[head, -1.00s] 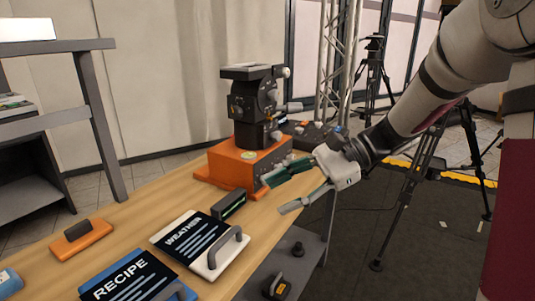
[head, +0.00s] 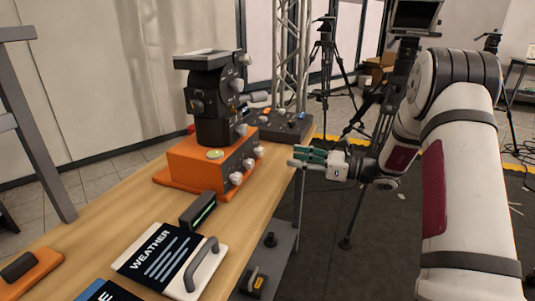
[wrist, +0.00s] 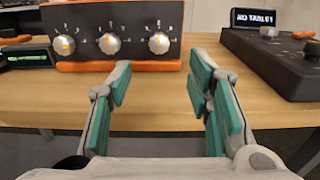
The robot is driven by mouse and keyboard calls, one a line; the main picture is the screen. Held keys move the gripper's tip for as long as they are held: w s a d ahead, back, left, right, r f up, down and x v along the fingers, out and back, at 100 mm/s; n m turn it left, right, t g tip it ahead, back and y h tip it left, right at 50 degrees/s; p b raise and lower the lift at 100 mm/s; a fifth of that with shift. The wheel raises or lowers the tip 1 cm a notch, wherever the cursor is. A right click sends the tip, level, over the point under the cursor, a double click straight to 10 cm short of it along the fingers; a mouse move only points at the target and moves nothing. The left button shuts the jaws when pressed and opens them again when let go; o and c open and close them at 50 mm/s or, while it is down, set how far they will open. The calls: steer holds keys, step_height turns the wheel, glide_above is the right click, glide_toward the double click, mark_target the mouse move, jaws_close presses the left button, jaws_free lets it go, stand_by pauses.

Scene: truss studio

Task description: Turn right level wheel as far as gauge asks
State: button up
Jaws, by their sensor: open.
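An orange box (head: 205,178) with a black tripod head (head: 212,110) on top stands on the wooden table. Its dark front face carries three silver level wheels with number marks. In the wrist view the right level wheel (wrist: 159,43) is beyond my fingers, with the middle wheel (wrist: 109,43) and left wheel (wrist: 64,45) beside it. The gauge (head: 198,209) is a small dark block with a green-lit display, left of the box's front. In the wrist view its screen (wrist: 28,57) is too small to read surely. My gripper (head: 308,159) is open and empty, apart from the wheels.
A dark control console (head: 285,127) stands right of the box; it also shows in the wrist view (wrist: 275,62). The WEATHER board (head: 163,258) with a grey handle lies nearer on the table (head: 95,240). Tripods stand behind on the floor.

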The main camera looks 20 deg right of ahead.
mark_target(263, 152)
steer(key=b+x, duration=0.1)
steer(key=x, duration=0.9)
steer(key=shift+a+b, duration=0.1)
steer(key=shift+b, duration=0.2)
jaws_close()
